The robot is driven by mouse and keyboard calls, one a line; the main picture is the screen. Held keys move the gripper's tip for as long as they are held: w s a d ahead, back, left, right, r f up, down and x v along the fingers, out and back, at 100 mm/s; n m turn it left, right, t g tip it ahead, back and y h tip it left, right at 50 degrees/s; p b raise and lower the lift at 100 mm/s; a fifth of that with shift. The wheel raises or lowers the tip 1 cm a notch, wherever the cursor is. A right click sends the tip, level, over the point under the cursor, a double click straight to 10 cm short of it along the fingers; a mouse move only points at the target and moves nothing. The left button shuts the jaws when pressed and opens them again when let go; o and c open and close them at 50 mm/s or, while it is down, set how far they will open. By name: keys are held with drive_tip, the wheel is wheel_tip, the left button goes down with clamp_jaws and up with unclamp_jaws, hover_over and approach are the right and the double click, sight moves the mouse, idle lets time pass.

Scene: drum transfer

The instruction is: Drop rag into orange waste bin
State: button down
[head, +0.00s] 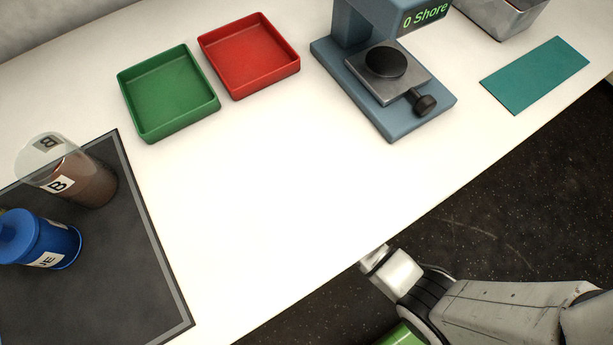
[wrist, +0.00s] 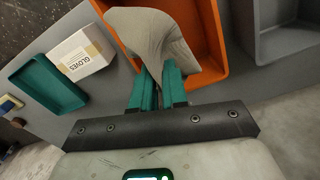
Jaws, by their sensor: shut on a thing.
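The rag (wrist: 150,32) is grey and creased, and shows in the wrist view at the top middle. My gripper (wrist: 157,72), with two teal fingers, is shut on its near end. The rag spreads out beyond the fingertips. The orange waste bin (wrist: 217,32) lies behind and to the right of the rag, which covers part of its opening. I cannot tell how high the rag is above the bin. Neither the rag nor the bin shows in the head view, where only part of my arm is seen at the lower right.
In the wrist view, a grey bin (wrist: 254,25) adjoins the orange one on the right. A teal tray (wrist: 35,75) with a white gloves box (wrist: 82,55) is at left. The head view shows a white table (head: 250,190) with green (head: 168,92) and red (head: 248,56) trays.

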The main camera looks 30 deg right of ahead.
wheel_tip(320, 180, down, 6)
drive_tip(key=b, duration=0.6)
drive_tip(key=shift+r, duration=0.15)
unclamp_jaws()
idle(0.9)
wheel_tip(320, 180, up, 6)
drive_tip(key=p, duration=0.6)
drive_tip(key=shift+f, duration=0.2)
